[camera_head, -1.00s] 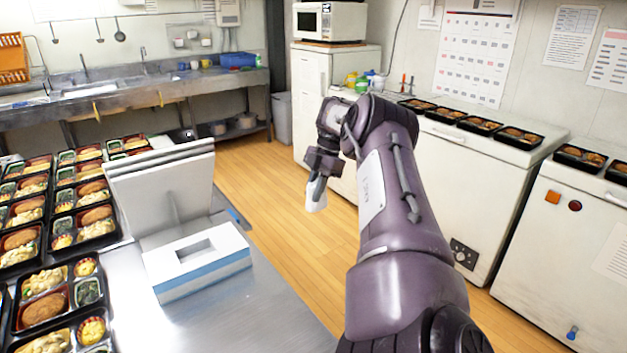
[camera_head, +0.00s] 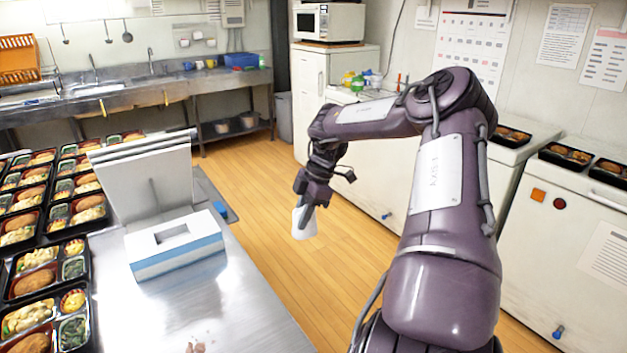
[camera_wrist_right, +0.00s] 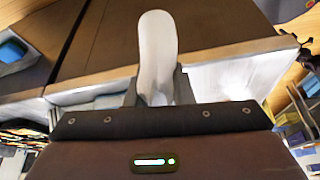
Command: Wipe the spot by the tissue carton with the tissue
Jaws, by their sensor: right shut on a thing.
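My right gripper (camera_head: 306,208) is shut on a white tissue (camera_head: 304,224), which hangs from the fingers over the wood floor, right of the steel table. In the right wrist view the tissue (camera_wrist_right: 157,55) stands out between the two fingers. The tissue carton (camera_head: 175,244), white with a blue band and a dark slot on top, sits on the steel table, left of and apart from the gripper. A small pinkish spot (camera_head: 196,347) shows on the table at the bottom edge of the head view, in front of the carton. My left gripper is not in view.
A grey upright panel (camera_head: 150,180) stands behind the carton. Several filled bento trays (camera_head: 40,283) cover the table's left side. The steel table (camera_head: 250,310) is clear right of the carton. White freezers line the right wall.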

